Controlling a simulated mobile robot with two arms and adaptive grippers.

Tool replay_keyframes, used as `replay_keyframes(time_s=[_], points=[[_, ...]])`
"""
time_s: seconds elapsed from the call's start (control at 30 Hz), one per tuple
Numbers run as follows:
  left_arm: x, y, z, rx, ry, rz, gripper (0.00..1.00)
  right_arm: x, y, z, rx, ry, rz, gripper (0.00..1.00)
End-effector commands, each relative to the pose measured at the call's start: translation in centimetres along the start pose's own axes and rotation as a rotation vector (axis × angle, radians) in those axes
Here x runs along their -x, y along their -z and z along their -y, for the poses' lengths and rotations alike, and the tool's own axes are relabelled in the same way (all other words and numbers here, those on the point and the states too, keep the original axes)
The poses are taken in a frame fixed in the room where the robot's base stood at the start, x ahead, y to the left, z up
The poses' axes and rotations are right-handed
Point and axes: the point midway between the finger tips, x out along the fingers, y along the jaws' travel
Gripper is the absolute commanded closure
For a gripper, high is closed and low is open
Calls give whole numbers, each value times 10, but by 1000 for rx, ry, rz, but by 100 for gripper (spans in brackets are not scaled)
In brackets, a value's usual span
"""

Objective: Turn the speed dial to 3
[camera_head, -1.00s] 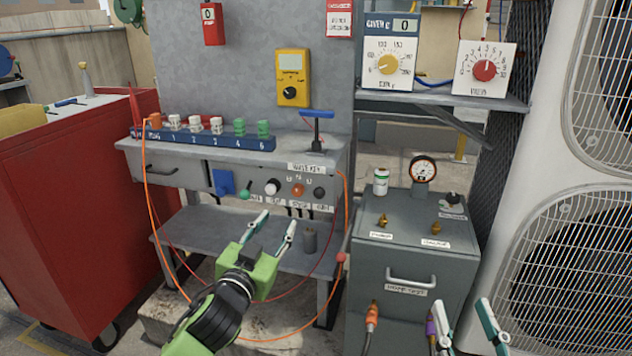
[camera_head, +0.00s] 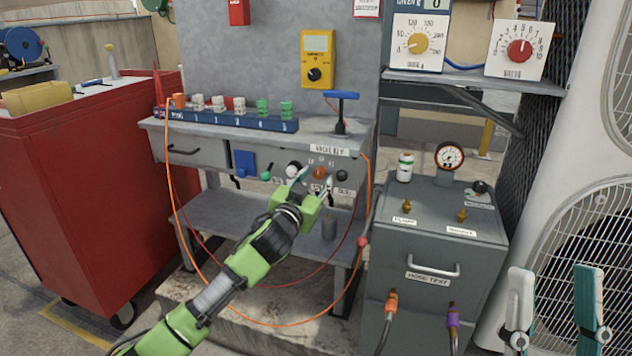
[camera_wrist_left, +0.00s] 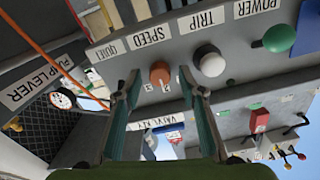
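The speed dial (camera_head: 319,172) is an orange-red knob on the bench's front panel, between a white knob (camera_head: 293,169) and a dark knob (camera_head: 342,175). In the left wrist view, which is upside down, the orange dial (camera_wrist_left: 160,73) sits under the label SPEED (camera_wrist_left: 149,36). My left gripper (camera_head: 314,183) is open in front of the panel. Its fingertips lie on either side of the dial in the wrist view; contact cannot be told. The dial's pointer setting is not readable. My right gripper (camera_head: 554,270) is open and empty at the lower right.
A green knob (camera_head: 266,175) and a blue part (camera_head: 244,163) are left on the panel. A blue T-handle (camera_head: 341,97) stands on the bench top. A grey cabinet (camera_head: 435,240) stands right, a red cabinet (camera_head: 85,190) left. An orange cable (camera_head: 172,185) hangs in front.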

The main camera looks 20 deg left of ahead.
Motion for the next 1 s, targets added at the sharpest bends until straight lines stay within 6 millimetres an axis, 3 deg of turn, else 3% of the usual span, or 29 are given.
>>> replay_keyframes(time_s=[0.3, 0.33, 0.47, 0.77, 1.0], points=[[-3, 0, 0, 0, 0, 0, 63, 0, 4, 0, -1, 0, -18, 60], [-3, 0, 0, 0, 0, 0, 66, 0, 4, 0, -1, 0, -18, 60], [-2, 0, 0, 0, 0, 0, 99, 0, 4, 0, -1, 1, -17, 60], [-2, 0, 0, -9, 0, 1, 100, -2, 1, 0, -1, 1, -3, 60], [-2, 2, 1, -71, 0, 1, 100, -1, -40, -5, 11, -7, 195, 60]])
